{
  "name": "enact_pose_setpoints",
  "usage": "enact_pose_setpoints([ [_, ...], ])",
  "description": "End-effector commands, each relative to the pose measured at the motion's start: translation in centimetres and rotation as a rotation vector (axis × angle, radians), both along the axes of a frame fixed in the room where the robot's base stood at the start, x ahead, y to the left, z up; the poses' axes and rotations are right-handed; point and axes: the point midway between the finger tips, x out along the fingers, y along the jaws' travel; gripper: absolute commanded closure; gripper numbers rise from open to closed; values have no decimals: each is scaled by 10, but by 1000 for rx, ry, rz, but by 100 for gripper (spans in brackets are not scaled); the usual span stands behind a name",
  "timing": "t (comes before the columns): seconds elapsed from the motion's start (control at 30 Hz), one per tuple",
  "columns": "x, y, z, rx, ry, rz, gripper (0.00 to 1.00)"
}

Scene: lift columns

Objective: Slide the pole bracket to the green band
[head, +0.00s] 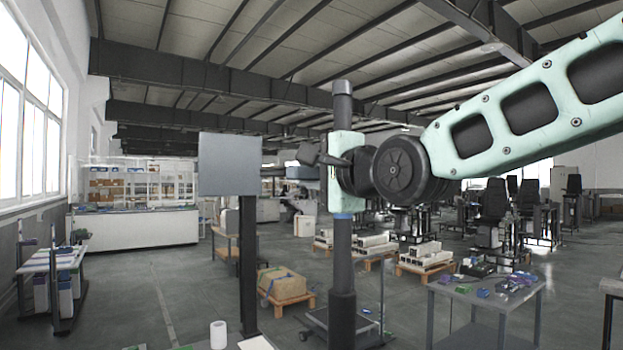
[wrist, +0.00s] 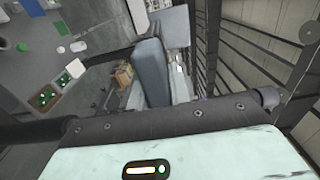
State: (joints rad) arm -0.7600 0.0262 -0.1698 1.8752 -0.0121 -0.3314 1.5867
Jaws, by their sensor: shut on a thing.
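The pole (head: 342,255) stands upright in the middle of the head view. My gripper (head: 318,157) is at the pole's upper part, its mint hand in front of the pole. It is shut on a dark part, seemingly the pole bracket, most of which the hand hides. In the wrist view, a dark grey-blue rounded piece (wrist: 151,75) extends away from the hand; I cannot tell whether it is a finger or the bracket. A blue band (head: 342,216) shows on the pole just below the hand. I cannot make out a green band in either view.
A grey panel (head: 230,165) on a black post (head: 247,265) stands left of the pole. A table with small parts (head: 488,292) is at right. A boxed pallet (head: 284,288) lies on the floor behind. Pole above the hand is bare.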

Motion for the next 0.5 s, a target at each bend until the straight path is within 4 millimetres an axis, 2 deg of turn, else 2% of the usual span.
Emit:
enact_pose_setpoints([
  [0.03, 0, 0, -15, -2, 2, -1, 100],
  [0.13, 0, 0, -22, -1, 2, -1, 100],
  [0.5, 0, 0, -25, -2, 2, 0, 100],
])
